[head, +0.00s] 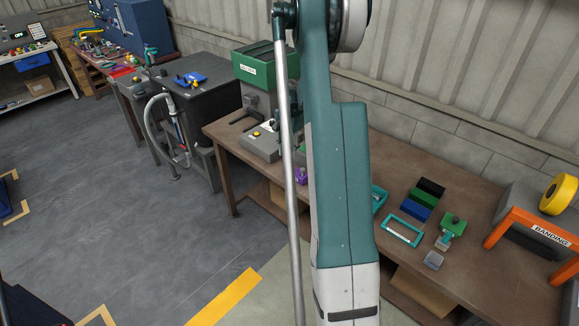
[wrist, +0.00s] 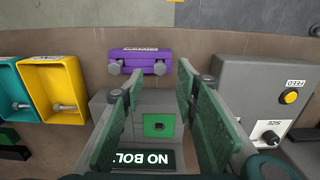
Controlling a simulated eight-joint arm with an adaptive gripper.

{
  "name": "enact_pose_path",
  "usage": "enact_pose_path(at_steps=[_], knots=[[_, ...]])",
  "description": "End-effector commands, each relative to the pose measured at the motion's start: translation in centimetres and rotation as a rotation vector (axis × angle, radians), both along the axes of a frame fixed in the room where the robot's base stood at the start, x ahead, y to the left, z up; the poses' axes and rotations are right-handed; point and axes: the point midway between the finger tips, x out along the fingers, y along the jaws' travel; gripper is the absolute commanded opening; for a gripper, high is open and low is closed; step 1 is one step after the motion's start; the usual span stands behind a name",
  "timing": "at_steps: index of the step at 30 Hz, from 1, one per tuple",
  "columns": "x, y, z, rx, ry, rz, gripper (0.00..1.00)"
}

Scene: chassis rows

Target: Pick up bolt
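My gripper (wrist: 158,88) is open in the wrist view, with its two green-padded fingers spread apart and nothing between them. One grey bolt (wrist: 64,107) lies in a yellow bin (wrist: 52,64) left of the fingers. Another bolt (wrist: 20,106) lies in a teal bin (wrist: 12,68) at the far left edge. Two grey round-ended pieces, perhaps bolts, show on a purple block (wrist: 141,55) ahead of the fingertips. Below and between the fingers is a grey block with a green square (wrist: 158,125) and a partly cut-off "NO BOL" label (wrist: 145,159). In the head view my arm hides the gripper.
A grey box (wrist: 245,80) with a yellow FEED button and a SIZE knob stands close right of the fingers. The head view shows the brown workbench (head: 490,265), a green-grey fixture (head: 452,229), a teal frame (head: 402,230) and an orange BANDING stand (head: 530,222).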

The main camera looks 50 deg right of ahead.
Motion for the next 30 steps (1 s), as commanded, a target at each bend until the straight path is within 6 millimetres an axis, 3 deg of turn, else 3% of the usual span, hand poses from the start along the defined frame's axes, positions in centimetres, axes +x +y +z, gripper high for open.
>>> enact_pose_path(at_steps=[6,22,30], knots=[[0.0,0.0,-1.6,0.000,0.000,0.000,0.30],[0.0,0.0,-2.3,0.000,0.000,0.000,0.30],[0.0,-0.1,-4.6,0.000,0.000,0.000,0.30]])
